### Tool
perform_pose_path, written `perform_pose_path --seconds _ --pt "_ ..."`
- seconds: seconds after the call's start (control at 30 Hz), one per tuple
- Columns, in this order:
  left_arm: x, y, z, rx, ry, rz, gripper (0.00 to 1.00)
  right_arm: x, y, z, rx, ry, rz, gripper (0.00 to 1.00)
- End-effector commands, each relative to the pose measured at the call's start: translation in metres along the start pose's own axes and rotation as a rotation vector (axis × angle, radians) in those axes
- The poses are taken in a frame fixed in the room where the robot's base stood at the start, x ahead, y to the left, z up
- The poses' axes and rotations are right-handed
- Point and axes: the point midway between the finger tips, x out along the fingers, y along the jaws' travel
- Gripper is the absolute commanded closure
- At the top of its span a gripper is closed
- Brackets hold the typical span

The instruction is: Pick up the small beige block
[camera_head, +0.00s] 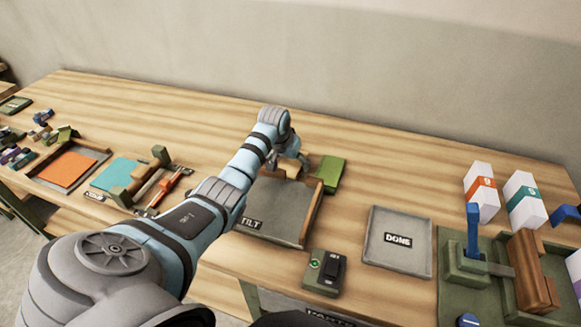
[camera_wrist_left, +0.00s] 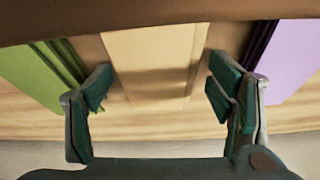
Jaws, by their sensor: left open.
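The beige block (camera_wrist_left: 152,60) shows in the left wrist view as a pale, long face between my left gripper's fingers. My left gripper (camera_wrist_left: 160,92) is open, with a finger on each side of the block and a gap to both sides. In the head view my left gripper (camera_head: 291,160) reaches down at the back edge of the TILT tray (camera_head: 270,217). My right gripper is not in view.
A green block (camera_head: 330,172) stands right of the gripper; a green shape (camera_wrist_left: 38,75) and a purple one (camera_wrist_left: 285,60) flank the fingers. A DONE tray (camera_head: 385,257), a small switch box (camera_head: 325,272) and white boxes (camera_head: 482,192) are to the right.

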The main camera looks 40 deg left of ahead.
Motion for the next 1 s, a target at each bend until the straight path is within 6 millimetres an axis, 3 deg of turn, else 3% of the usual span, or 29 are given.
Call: perform_pose_path --seconds 0.07,0.4,0.77,0.87,1.0 --pt "-0.001 0.000 0.000 0.000 0.000 0.000 0.28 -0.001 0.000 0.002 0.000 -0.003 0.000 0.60" --pt "-0.001 0.000 0.000 0.000 0.000 0.000 0.80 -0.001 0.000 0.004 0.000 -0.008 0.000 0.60" --pt "-0.011 0.000 -0.005 0.000 0.001 0.000 0.80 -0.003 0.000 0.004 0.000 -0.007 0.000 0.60" --pt "-0.028 0.000 -0.013 0.001 0.004 0.000 0.80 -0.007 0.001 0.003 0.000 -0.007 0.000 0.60" --pt "-0.070 0.000 -0.031 0.000 0.007 0.000 0.80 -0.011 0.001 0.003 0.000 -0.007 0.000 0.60"
